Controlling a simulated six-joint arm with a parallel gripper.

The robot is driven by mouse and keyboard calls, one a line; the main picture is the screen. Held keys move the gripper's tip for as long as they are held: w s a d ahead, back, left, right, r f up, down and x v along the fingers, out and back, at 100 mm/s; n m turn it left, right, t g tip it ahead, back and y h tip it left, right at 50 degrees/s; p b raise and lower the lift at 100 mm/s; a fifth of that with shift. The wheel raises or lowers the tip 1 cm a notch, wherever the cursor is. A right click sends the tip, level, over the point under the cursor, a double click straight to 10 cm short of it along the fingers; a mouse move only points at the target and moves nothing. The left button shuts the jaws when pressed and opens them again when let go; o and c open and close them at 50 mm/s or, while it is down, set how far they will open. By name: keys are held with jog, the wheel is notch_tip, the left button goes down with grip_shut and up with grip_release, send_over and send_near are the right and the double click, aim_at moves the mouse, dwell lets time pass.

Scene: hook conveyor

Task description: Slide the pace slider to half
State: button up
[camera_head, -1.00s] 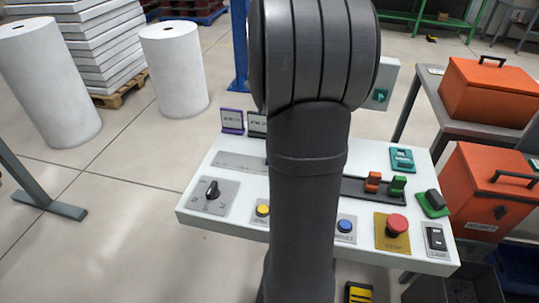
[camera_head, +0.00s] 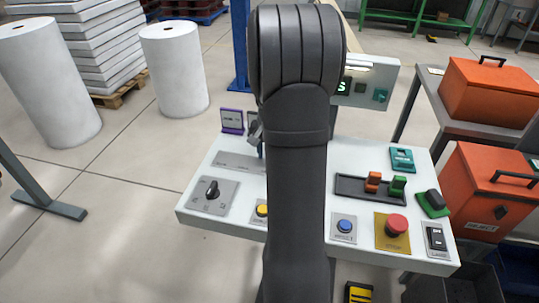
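A white control panel (camera_head: 200,180) stands in front of me, its middle hidden behind my dark arm. A long grey plate (camera_head: 236,162) lies at its back left and runs behind the arm; no slider knob shows on it. A black tray (camera_head: 350,190) right of the arm holds an orange handle (camera_head: 373,182) and a green handle (camera_head: 397,185). I cannot tell which part is the pace slider. A small part of my gripper (camera_head: 256,136) shows left of the arm, near the grey plate's right end. Its fingers are mostly hidden, and I cannot see contact.
On the panel are a black rotary knob (camera_head: 212,189), a yellow button (camera_head: 262,210), a blue button (camera_head: 345,226), a red stop button (camera_head: 396,224) and a black rocker switch (camera_head: 436,238). A purple-framed sign (camera_head: 232,120) stands at the back edge. Orange boxes (camera_head: 490,190) stand at right.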

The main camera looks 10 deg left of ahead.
aim_at(247, 160)
jog(key=shift+f, duration=0.55)
grip_shut()
jog(key=a, duration=0.7)
jog(key=shift+a, duration=0.3)
grip_release()
jog(key=shift+r, duration=0.1)
